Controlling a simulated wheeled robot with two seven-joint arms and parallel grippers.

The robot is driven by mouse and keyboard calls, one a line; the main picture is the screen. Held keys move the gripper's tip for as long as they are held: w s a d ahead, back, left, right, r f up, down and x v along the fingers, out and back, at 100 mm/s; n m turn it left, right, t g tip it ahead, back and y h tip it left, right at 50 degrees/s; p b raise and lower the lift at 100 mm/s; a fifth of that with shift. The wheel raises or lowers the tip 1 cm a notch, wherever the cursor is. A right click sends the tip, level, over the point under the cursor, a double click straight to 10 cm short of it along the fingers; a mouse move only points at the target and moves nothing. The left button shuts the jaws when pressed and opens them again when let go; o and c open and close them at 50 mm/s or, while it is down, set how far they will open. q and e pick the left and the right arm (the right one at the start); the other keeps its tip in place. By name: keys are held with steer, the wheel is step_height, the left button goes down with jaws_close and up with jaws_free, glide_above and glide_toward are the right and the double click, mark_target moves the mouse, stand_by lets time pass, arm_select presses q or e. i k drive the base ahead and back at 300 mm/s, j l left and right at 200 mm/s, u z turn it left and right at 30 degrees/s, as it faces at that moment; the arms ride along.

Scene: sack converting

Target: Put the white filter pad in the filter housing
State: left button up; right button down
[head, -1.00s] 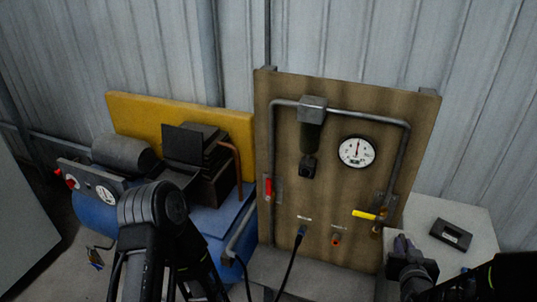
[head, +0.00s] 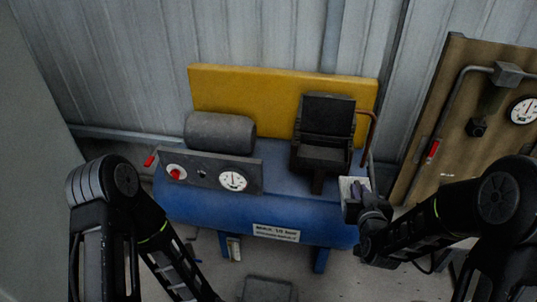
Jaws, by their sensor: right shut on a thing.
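The filter housing (head: 322,153) is a dark open box on top of the blue compressor, with its lid (head: 328,112) standing up at the back. My right gripper (head: 358,190) is to the right of the housing and lower in the picture, apart from it. It is shut on the white filter pad (head: 346,184), a small pale piece partly hidden by the fingers. My left arm comes in at the left and runs down to the bottom edge; its gripper is out of view.
The blue compressor tank (head: 215,215) carries a gauge panel (head: 210,174), a dark cylinder (head: 220,132) and a copper pipe (head: 370,130) right of the housing. A yellow board (head: 230,90) stands behind. A wooden gauge board (head: 450,120) is at the right.

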mark_target(323, 157)
steer(key=i+j, duration=0.1)
steer(key=j, duration=0.35)
steer(key=i+j, duration=0.15)
steer(key=j, duration=0.25)
steer(key=i+j, duration=0.1)
steer(key=j, duration=0.35)
steer(key=i+j, duration=0.1)
steer(key=j, duration=0.3)
